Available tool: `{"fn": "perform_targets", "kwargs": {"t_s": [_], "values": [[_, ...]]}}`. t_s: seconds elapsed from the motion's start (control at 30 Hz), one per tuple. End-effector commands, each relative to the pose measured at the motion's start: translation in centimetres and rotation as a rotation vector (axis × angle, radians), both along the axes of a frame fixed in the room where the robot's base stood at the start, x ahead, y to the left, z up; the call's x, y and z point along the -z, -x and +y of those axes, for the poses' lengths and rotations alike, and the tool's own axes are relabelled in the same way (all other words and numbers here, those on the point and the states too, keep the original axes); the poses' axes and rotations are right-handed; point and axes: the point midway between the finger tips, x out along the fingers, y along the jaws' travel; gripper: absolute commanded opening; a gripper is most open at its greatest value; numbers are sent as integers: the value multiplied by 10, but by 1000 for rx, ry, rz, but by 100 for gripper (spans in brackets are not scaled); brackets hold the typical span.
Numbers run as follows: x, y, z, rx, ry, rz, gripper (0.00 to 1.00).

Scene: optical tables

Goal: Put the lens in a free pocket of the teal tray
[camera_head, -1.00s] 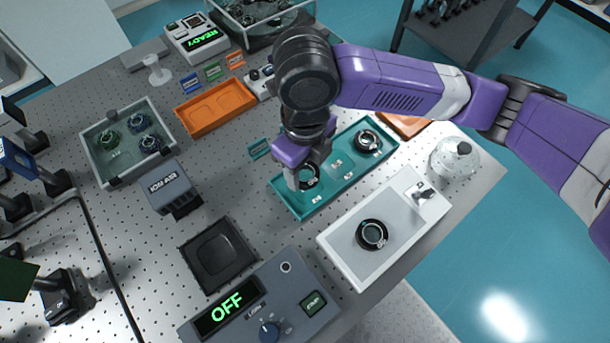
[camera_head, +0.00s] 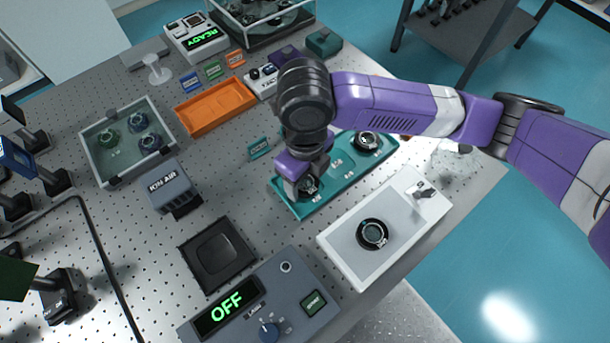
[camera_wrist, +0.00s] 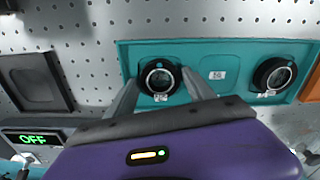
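The teal tray (camera_head: 296,212) lies on the table, left of a white stand. The lens (camera_head: 309,187), a black ring mount with clear glass, is at the tray's left pocket. It also shows in the wrist view (camera_wrist: 160,77), down at pocket level. My gripper (camera_head: 305,190) is low over this pocket, with one finger on each side of the ring; the tips appear to press its edges. The middle pocket (camera_wrist: 232,60) is empty apart from a small label. Another black ring lens (camera_head: 368,141) sits in the tray's far-right pocket, also seen in the wrist view (camera_wrist: 273,76).
A white stand (camera_head: 410,215) holds another ring lens (camera_head: 372,234) just in front of the tray. An orange tray (camera_head: 215,108), a grey bin (camera_head: 115,172) with lenses, a black square dish (camera_head: 217,254) and an OFF control box (camera_head: 270,305) stand around.

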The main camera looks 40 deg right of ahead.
Motion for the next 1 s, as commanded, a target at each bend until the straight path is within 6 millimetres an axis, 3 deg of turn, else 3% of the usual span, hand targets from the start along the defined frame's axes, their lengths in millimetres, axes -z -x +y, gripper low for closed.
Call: {"fn": "perform_targets", "kwargs": {"t_s": [0.33,0.7,1.0], "values": [[-12,-1,0,0,0,-3,62],[-86,-1,0,-1,1,-3,62],[-120,0,0,-1,0,-1,62]]}}
